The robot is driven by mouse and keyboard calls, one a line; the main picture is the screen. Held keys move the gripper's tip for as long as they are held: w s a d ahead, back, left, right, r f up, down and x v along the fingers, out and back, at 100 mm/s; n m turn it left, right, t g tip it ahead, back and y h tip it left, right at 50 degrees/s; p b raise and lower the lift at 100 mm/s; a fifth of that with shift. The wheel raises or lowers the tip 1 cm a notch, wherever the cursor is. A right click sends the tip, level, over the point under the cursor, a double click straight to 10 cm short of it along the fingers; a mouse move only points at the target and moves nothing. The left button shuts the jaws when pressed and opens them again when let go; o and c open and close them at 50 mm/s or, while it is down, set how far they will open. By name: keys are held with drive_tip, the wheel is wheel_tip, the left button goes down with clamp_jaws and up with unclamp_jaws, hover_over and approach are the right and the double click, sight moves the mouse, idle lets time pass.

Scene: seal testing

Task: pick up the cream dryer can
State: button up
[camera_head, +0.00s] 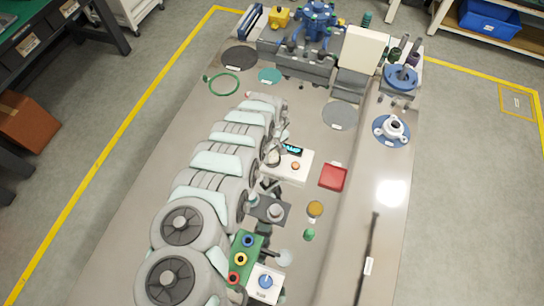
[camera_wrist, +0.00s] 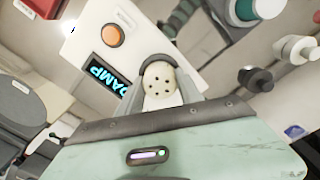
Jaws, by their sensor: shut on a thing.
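The cream dryer can (camera_wrist: 160,82) shows in the wrist view as a pale rounded body with several small dark holes in its end face. My gripper (camera_wrist: 163,97) is shut on it, with a grey finger on either side. The can is close beside the white box with the damp display (camera_wrist: 108,75); I cannot tell whether they touch. In the head view my gripper (camera_head: 273,158) is at the left edge of that white box (camera_head: 288,172), and my arm mostly hides the can there.
A red tray (camera_head: 333,176) lies right of the white box. An amber-topped jar (camera_head: 315,208) and a small green piece (camera_head: 309,234) stand nearer. A green board (camera_head: 241,258) with coloured rings is at the front. A grey disc (camera_head: 338,115) lies behind, with bare bench around it.

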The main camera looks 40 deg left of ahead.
clamp_jaws()
drive_tip(key=shift+r, duration=0.15)
wheel_tip(320, 180, up, 18)
drive_tip(key=r+p, duration=0.1)
drive_tip(key=p, duration=0.3)
wheel_tip(320, 180, up, 5)
drive_tip(key=p, duration=0.5)
hover_over(272, 154)
drive_tip(key=shift+f, duration=0.1)
